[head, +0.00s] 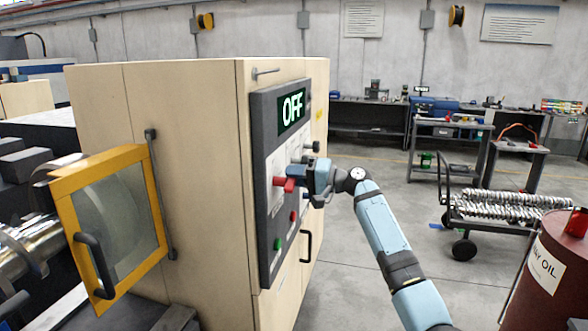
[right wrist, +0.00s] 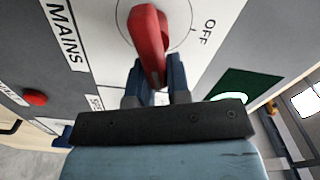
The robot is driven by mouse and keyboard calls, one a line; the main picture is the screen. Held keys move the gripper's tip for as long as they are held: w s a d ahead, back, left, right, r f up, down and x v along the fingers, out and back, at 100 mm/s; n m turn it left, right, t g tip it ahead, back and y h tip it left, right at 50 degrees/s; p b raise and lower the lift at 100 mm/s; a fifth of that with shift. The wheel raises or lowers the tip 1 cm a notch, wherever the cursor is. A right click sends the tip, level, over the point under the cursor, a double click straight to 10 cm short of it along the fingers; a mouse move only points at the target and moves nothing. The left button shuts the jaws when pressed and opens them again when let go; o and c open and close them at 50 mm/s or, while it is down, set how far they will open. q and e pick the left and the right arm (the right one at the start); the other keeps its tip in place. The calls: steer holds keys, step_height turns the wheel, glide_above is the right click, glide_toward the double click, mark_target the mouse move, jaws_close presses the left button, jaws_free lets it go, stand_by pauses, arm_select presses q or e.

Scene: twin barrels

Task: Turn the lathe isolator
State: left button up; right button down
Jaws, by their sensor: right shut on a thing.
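The red isolator handle (right wrist: 150,40) sits on a white plate beside the labels MAINS (right wrist: 66,30) and OFF (right wrist: 200,32) in the right wrist view. In the head view, the red handle (head: 284,183) shows on the dark control panel (head: 262,215) of the beige lathe cabinet. My right gripper (head: 308,178) is at the panel, its fingers shut around the handle's near end; the fingers also show in the right wrist view (right wrist: 156,82). The handle does not point straight at the OFF mark. The panel display (head: 292,107) reads OFF. My left gripper is not in view.
A yellow-framed guard door (head: 112,215) with a black handle stands at the left. Red (head: 293,215) and green (head: 278,243) buttons lie below the isolator. A red-brown oil barrel (head: 545,280) stands at right, near a cart of metal swarf (head: 510,205). Open floor lies between.

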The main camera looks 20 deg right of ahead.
steer(key=shift+w+f+m+p, duration=0.1)
steer(key=shift+f+m+p, duration=0.15)
steer(key=shift+m+p, duration=0.55)
steer(key=shift+f+m+p, duration=0.2)
steer(key=shift+m+p, duration=0.1)
steer(key=shift+m, duration=1)
steer(key=c, duration=1.1)
jaws_free()
steer(key=shift+f, duration=0.1)
steer(key=shift+d, duration=0.1)
steer(key=b+v, duration=0.3)
steer(key=v, duration=1)
steer(key=shift+s+d, duration=0.3)
